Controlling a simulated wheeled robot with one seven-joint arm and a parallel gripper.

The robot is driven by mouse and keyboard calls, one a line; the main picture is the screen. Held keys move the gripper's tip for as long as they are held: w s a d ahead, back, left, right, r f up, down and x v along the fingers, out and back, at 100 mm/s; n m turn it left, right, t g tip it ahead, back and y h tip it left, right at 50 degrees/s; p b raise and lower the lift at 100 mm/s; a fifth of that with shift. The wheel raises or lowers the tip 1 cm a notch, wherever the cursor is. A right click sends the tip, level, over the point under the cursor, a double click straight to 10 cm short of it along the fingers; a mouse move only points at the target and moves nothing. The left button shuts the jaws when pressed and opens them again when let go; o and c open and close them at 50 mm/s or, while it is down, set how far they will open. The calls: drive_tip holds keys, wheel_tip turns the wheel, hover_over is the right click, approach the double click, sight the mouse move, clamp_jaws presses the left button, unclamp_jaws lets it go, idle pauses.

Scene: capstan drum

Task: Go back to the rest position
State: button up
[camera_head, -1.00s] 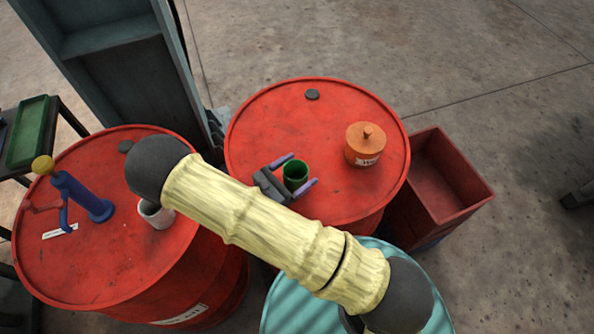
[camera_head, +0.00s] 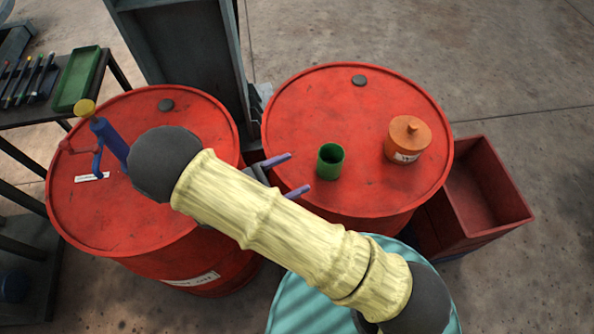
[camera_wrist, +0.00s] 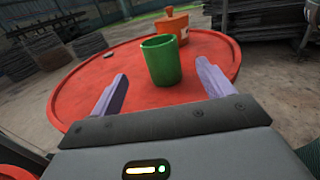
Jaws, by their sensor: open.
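My gripper (camera_head: 290,175) is open and empty at the left edge of the right red drum (camera_head: 400,95). Its two purple fingers point toward a green cup (camera_head: 330,162), which stands upright on that drum, clear of the fingertips. In the wrist view the cup (camera_wrist: 161,60) stands ahead of and between the spread fingers (camera_wrist: 160,88), with a gap. My arm hides part of the left red drum (camera_head: 120,215) and the gripper's body.
An orange lidded pot (camera_head: 407,140) and a dark cap (camera_head: 359,81) sit on the right drum. A blue hand pump (camera_head: 108,140) stands on the left drum. A red open bin (camera_head: 485,190) is at right, a green tray (camera_head: 77,80) at left.

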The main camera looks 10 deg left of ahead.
idle(0.7)
drive_tip(key=d+r+m+g+y, duration=0.4)
drive_tip(key=d+r+m+y, duration=0.3)
drive_tip(key=d+m, duration=0.5)
drive_tip(key=d+r+m+g+y, duration=0.3)
drive_tip(key=d+r+m+y, duration=0.2)
drive_tip(key=d+m+y, duration=0.6)
wheel_tip(320, 180, up, 16)
drive_tip(key=a+m+h+p, duration=0.1)
drive_tip(key=h+p, duration=0.2)
drive_tip(key=p, duration=1.3)
drive_tip(key=shift+w+m, duration=0.25)
drive_tip(key=shift+m, duration=0.15)
drive_tip(key=shift+f, duration=0.1)
